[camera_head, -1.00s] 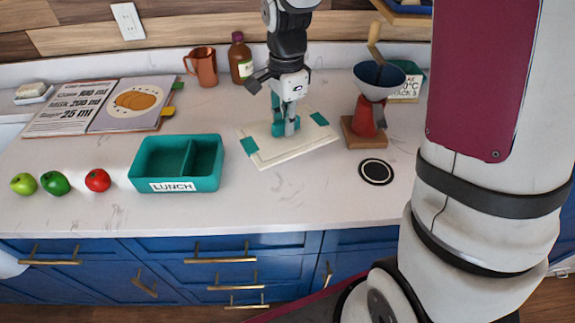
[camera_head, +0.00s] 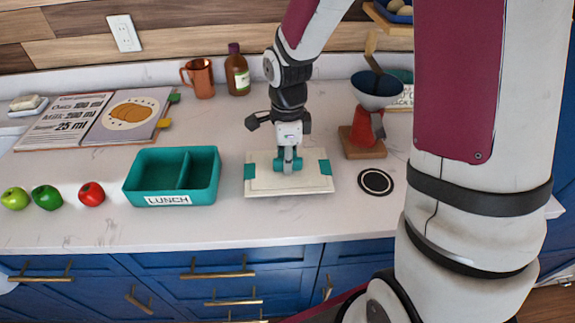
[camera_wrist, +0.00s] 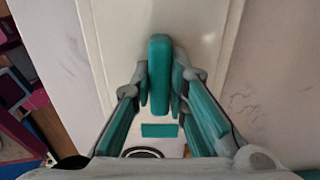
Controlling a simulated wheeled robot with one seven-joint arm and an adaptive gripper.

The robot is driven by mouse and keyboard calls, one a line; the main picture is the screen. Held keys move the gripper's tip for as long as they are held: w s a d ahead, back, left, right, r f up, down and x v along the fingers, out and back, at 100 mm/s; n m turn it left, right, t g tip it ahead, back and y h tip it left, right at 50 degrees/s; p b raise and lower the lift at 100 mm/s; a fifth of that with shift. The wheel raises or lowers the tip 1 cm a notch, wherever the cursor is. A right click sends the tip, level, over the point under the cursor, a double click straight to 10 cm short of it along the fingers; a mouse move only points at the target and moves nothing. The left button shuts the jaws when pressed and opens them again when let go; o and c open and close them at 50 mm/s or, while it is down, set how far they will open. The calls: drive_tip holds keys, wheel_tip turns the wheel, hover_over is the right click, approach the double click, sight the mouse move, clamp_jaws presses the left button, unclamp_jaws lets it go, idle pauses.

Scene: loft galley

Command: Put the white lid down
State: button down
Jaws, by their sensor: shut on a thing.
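The white lid (camera_head: 262,185) is a flat cream panel with teal clips at both ends and a teal grip bar in the middle. It lies roughly level over the counter between the lunch box and the red grinder; I cannot tell whether it touches the counter. My gripper (camera_head: 288,164) points down from above, shut on the lid's teal bar. In the wrist view the bar (camera_wrist: 159,75) sits between my fingers, and the lid (camera_wrist: 115,45) spreads beneath them. The lid hides the counter under it.
The open teal lunch box (camera_head: 170,199) stands close on the left. The red grinder (camera_head: 364,128) and a black round coaster (camera_head: 376,182) are close on the right. A copper mug (camera_head: 202,80) and brown bottle (camera_head: 237,75) stand behind. Bare counter lies in front.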

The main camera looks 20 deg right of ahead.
drive_tip(key=shift+f, duration=0.9)
drive_tip(key=shift+f, duration=0.15)
drive_tip(key=c, duration=1.6)
unclamp_jaws()
drive_tip(key=shift+o, duration=0.2)
wheel_tip(320, 180, up, 12)
drive_tip(key=shift+r, duration=0.2)
drive_tip(key=s+r+n+t, duration=0.2)
drive_tip(key=s+r+n, duration=0.3)
drive_tip(key=s+n, duration=0.4)
drive_tip(key=s+r+n+t, duration=0.2)
drive_tip(key=s+r+n, duration=0.3)
drive_tip(key=s+n, duration=0.4)
drive_tip(key=shift+s+d+r+n+t, duration=0.15)
drive_tip(key=shift+s+r+n+t, duration=0.25)
drive_tip(key=shift+n, duration=1.4)
